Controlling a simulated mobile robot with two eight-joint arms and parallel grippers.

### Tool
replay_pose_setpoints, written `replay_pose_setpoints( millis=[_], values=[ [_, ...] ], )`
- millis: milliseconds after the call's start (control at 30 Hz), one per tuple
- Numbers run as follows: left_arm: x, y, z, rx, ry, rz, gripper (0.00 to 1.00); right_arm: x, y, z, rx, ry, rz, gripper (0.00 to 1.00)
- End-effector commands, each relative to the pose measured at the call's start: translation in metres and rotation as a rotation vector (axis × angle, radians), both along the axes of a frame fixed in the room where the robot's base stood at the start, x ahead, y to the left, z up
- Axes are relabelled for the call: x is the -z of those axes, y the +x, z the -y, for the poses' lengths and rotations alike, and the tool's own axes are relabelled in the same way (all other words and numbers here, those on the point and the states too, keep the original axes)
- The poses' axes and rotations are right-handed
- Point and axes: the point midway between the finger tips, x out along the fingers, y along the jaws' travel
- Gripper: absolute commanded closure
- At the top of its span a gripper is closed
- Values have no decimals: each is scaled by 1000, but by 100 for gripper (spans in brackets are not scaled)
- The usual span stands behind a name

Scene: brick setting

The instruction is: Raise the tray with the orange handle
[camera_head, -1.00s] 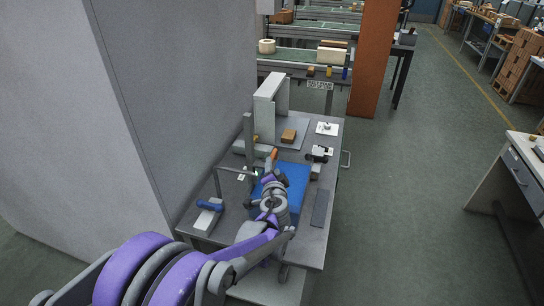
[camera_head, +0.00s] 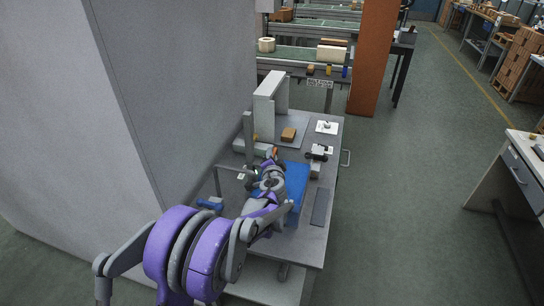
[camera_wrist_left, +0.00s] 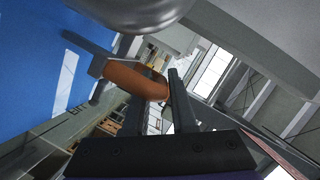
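The blue tray (camera_head: 299,184) is on the grey workbench, partly covered by my left arm in the head view. Its orange handle (camera_head: 275,151) shows just beyond my left gripper (camera_head: 273,161). In the left wrist view the tray's blue side (camera_wrist_left: 40,65) fills the left, and the orange handle (camera_wrist_left: 135,80) sticks out from a grey bracket. My left gripper's fingers (camera_wrist_left: 160,95) are apart there, with the handle at them, its end overlapping the gap. I cannot tell whether they touch it. My right gripper is not in view.
A tall grey wall (camera_head: 175,80) stands close on the left.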

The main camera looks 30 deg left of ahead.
Motion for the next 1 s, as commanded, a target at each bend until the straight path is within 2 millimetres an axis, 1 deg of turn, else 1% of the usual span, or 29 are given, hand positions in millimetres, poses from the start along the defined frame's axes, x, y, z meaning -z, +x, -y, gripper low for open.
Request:
replay_pose_setpoints(
  millis=[33, 100, 133, 1000],
  values=[
    [0, 0, 0, 0, 0, 0, 86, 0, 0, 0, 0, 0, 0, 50],
    [0, 0, 0, 0, 0, 0, 99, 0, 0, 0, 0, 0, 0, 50],
    [0, 0, 0, 0, 0, 0, 100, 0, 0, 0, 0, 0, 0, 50],
    [0, 0, 0, 0, 0, 0, 100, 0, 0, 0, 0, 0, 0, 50]
  ],
)
